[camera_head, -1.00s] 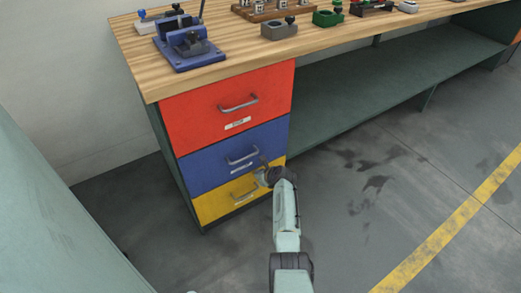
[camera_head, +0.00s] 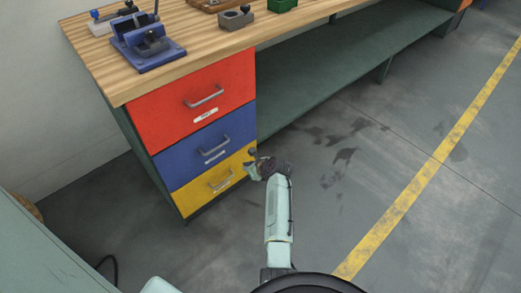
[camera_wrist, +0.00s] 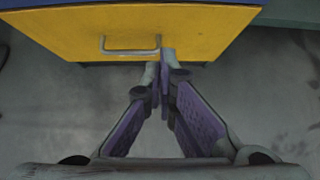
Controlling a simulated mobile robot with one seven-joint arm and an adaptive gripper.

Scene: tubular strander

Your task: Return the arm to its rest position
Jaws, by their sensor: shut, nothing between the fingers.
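My gripper (camera_head: 256,166) is at the end of my outstretched arm, low beside the right edge of the yellow bottom drawer (camera_head: 240,166). In the wrist view my gripper (camera_wrist: 164,62) has its fingertips together with nothing between them. The tips lie just right of the drawer's grey handle (camera_wrist: 130,50) in the picture; I see no grip on the handle. All the drawers look closed.
The red drawer (camera_head: 160,107) and blue drawer (camera_head: 190,158) sit above the yellow one. A wooden bench top (camera_head: 205,45) carries a blue fixture (camera_head: 145,45) and other parts. Open grey floor (camera_head: 360,190) lies to the right, with a yellow line (camera_head: 425,200).

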